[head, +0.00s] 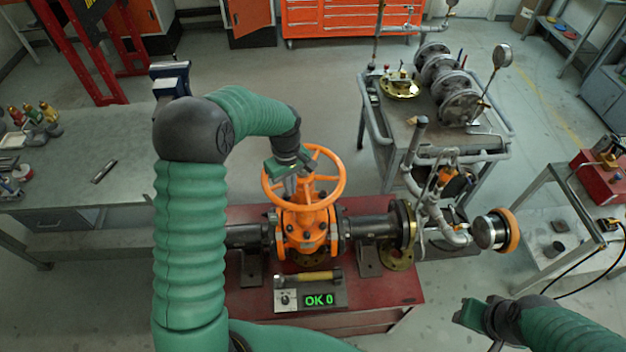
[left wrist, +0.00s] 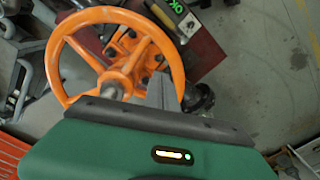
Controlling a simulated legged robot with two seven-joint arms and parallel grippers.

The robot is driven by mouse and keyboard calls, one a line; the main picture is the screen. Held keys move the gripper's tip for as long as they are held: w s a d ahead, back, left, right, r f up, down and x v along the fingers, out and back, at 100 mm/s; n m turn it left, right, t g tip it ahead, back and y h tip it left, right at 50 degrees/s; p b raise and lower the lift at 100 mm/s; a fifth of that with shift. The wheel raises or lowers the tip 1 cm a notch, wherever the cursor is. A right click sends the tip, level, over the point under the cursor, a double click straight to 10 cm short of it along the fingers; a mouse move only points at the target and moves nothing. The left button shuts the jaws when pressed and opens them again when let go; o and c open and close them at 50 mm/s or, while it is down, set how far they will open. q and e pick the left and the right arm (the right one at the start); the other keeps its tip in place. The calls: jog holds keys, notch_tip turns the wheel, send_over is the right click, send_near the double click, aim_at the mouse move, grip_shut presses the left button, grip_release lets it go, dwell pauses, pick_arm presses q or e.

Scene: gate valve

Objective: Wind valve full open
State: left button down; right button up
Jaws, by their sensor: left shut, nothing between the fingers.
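The gate valve's orange handwheel (head: 334,165) stands on top of the orange valve body (head: 306,230), in line with dark pipes on a red bench. The wheel also shows in the left wrist view (left wrist: 64,68), with its hub and spokes. My left gripper (head: 290,188) is over the left part of the wheel, fingers pointing down. In the left wrist view its shut fingers (left wrist: 163,92) are near the rim and hold nothing; whether they touch it is unclear. My right gripper (head: 472,314) is low at the right, away from the valve; its fingers are not clear.
A pipe assembly with an orange-rimmed end (head: 508,230) sticks out right of the valve. A grey cart (head: 480,142) with flanges stands behind it. A grey bench (head: 110,205) is at left.

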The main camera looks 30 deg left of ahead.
pick_arm(q)
jog(key=f+b, duration=0.1)
jog(key=f, duration=0.1)
jog(key=f+b, duration=0.2)
jog(key=f, duration=0.1)
jog(key=shift+a+f+b, duration=0.25)
jog(key=shift+f+b, duration=0.1)
dwell(0.4)
